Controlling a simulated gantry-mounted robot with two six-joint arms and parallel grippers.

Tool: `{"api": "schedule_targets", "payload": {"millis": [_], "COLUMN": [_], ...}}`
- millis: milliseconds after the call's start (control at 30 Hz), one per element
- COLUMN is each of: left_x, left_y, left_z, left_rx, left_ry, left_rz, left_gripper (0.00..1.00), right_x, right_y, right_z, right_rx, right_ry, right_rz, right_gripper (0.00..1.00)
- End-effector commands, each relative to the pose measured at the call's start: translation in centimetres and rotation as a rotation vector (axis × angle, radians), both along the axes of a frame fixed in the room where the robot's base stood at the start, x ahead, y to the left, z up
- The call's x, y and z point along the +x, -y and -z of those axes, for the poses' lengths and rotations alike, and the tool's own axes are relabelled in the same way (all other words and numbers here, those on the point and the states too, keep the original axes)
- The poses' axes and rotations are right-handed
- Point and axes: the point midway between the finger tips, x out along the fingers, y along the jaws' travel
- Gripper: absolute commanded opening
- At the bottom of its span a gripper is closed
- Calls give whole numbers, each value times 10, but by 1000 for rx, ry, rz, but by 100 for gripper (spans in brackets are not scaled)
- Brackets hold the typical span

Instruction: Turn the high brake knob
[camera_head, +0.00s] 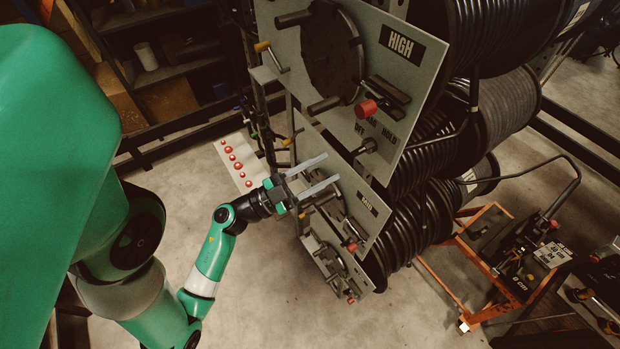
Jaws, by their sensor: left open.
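The panel labelled HIGH (345,60) stands tilted at the top centre. A short dark knob (367,147) sticks out at its lower edge, next to partly legible lettering that includes OFF and HOLD. My right gripper is out of view.
Below are a middle panel (368,203) and a lowest panel (333,262), each with red-tipped handles. Black hose reels (500,105) fill the space behind. An orange-framed cart (480,318) stands at the right. Shelves (150,75) stand at the upper left. Floor is clear at bottom centre.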

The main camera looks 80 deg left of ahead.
Motion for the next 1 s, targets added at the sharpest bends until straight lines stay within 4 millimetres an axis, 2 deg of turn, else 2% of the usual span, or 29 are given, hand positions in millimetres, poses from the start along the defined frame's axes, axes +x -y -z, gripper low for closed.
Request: {"api": "schedule_targets", "payload": {"millis": [100,300,900,1000], "left_x": [-19,-32,-33,-26], "left_y": [3,8,9,18], "left_z": [8,11,11,10], "left_rx": [-1,2,2,6], "left_ry": [1,1,1,2], "left_rz": [-8,-1,1,41], "left_gripper": [49,49,49,49], "right_x": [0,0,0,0], "right_y": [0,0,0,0], "right_z": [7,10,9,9], "right_rx": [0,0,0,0], "right_ry": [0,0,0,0], "right_rz": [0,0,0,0], "right_gripper": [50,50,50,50]}}
